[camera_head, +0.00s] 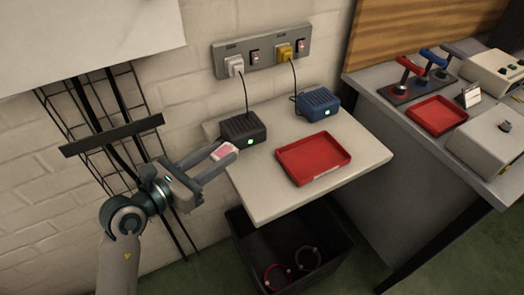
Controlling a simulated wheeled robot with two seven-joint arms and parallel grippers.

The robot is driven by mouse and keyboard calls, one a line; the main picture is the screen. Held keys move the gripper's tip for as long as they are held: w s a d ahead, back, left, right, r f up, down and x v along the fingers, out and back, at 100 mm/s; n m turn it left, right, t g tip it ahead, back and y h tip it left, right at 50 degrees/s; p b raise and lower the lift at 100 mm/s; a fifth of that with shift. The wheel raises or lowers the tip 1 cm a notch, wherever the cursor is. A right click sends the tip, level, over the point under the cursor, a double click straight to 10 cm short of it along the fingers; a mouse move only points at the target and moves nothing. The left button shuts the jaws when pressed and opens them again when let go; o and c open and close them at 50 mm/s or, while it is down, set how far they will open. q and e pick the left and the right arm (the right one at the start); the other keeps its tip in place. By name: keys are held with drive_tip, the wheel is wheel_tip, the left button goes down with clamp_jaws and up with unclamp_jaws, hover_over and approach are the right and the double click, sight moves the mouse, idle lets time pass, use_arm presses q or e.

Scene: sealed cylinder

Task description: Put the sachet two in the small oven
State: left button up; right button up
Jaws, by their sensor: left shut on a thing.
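My left gripper (212,162) comes in from the left and is shut on a small pink and white packet (223,151), which I take to be a sachet. I cannot read any marking on it. The packet is at the fingertips, near the left edge of the white table and just in front of the black box. I cannot tell whether it touches the table. I cannot pick out a small oven with certainty; a light grey box-shaped appliance (483,143) stands on the right-hand counter. My right gripper is not in view.
A black box (243,131) and a blue box (318,104), with green lights and cords to wall sockets (262,51), stand on the white table (262,202). A red tray (313,158) lies there. A dark bin (330,262) with rings stands below. The counter holds another red tray (437,115) and levers.

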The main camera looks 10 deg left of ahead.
use_arm(q)
drive_tip(key=a, duration=0.3)
drive_tip(key=shift+s+a+f+y, duration=0.2)
drive_tip(key=shift+s+f+y, duration=0.05)
drive_tip(key=shift+s+y, duration=0.15)
drive_tip(key=shift+r, duration=0.15)
